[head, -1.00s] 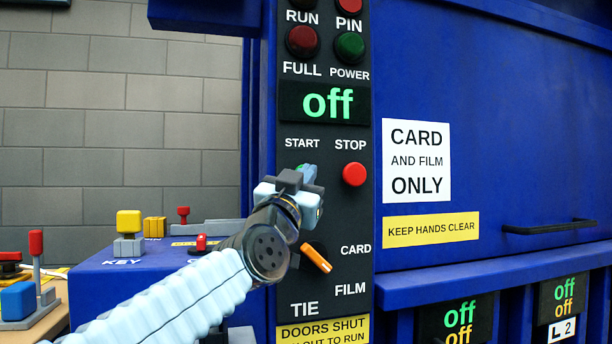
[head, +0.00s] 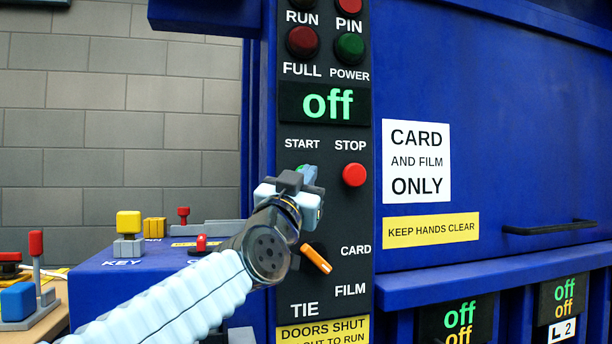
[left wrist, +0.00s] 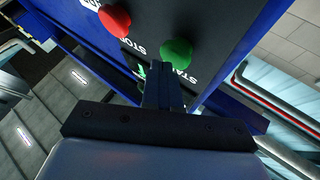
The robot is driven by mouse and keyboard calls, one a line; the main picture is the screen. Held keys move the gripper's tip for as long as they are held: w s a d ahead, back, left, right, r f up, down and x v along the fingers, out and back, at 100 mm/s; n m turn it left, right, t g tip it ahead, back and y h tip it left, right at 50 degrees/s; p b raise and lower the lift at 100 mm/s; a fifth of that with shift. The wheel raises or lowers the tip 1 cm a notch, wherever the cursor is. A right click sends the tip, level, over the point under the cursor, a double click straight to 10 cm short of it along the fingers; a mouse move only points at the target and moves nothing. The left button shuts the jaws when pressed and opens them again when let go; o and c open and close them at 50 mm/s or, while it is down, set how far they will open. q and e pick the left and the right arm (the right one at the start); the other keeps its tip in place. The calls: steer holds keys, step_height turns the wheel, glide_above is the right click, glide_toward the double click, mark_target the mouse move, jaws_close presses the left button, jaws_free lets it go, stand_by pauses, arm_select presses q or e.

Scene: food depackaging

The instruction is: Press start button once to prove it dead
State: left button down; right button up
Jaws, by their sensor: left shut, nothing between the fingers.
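The green start button (left wrist: 176,53) shows clear and round in the left wrist view, beside the fingers. In the head view it sits under the START label (head: 302,143) and is almost wholly hidden behind my left gripper (head: 309,173). The gripper is shut and empty, its tips pointing at the panel by the button. In the left wrist view the shut fingers (left wrist: 159,72) stand just below the button; I cannot tell whether they touch it. The red stop button (head: 354,174) is to the right, clear of the gripper. My right gripper is not in view.
The panel display reads "off" (head: 328,102). Below the gripper is an orange selector knob (head: 316,258). A blue ledge with a yellow key block (head: 129,222) and small red parts lies at left. A black handle (head: 549,227) juts out at right.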

arm_select(q)
steer(key=shift+s+d, duration=0.15)
steer(key=shift+s, duration=0.4)
steer(key=s, duration=0.1)
steer(key=s+d+p, duration=0.1)
steer(key=s, duration=0.2)
steer(key=shift+s+d+p, duration=0.3)
steer(key=shift+s+p, duration=0.05)
steer(key=shift+s, duration=0.05)
stand_by(0.7)
